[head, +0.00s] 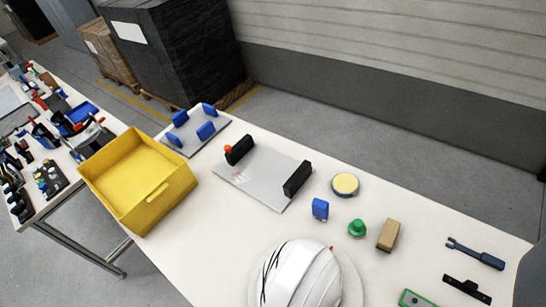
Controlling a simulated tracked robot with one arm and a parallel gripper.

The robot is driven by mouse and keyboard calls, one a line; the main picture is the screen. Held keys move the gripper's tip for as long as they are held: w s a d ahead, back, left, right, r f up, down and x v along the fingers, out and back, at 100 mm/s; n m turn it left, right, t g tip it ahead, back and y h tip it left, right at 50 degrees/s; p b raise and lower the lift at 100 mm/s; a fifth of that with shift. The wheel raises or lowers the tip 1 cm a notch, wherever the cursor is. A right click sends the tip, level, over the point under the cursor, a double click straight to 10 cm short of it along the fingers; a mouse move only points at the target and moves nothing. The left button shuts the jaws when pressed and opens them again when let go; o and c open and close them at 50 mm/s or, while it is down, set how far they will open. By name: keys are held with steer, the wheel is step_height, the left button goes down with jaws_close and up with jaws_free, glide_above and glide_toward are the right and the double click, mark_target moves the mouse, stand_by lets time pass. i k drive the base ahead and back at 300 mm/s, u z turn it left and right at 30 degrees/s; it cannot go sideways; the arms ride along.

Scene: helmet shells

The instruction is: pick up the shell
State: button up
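A white helmet shell (300,274) with ridges on its crown and dark lines on its left side lies dome up on the white table, at the bottom middle of the head view. A pale round rim shows around it; I cannot tell whether this is its brim or a stand under it. Its lower part is cut off by the picture's bottom edge. My gripper's fingers are not in view.
A yellow bin (138,180) stands at the table's left end. Behind the shell are a grey plate with black blocks (262,178), a blue-blocked plate (192,130), a round yellow-topped tin (345,185), a blue block (320,209), a green knob (357,228), a tan block (388,235) and a wrench (475,254).

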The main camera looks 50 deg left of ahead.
mark_target(303, 272)
steer(key=u, duration=0.25)
steer(key=k, duration=0.8)
steer(key=u, duration=0.45)
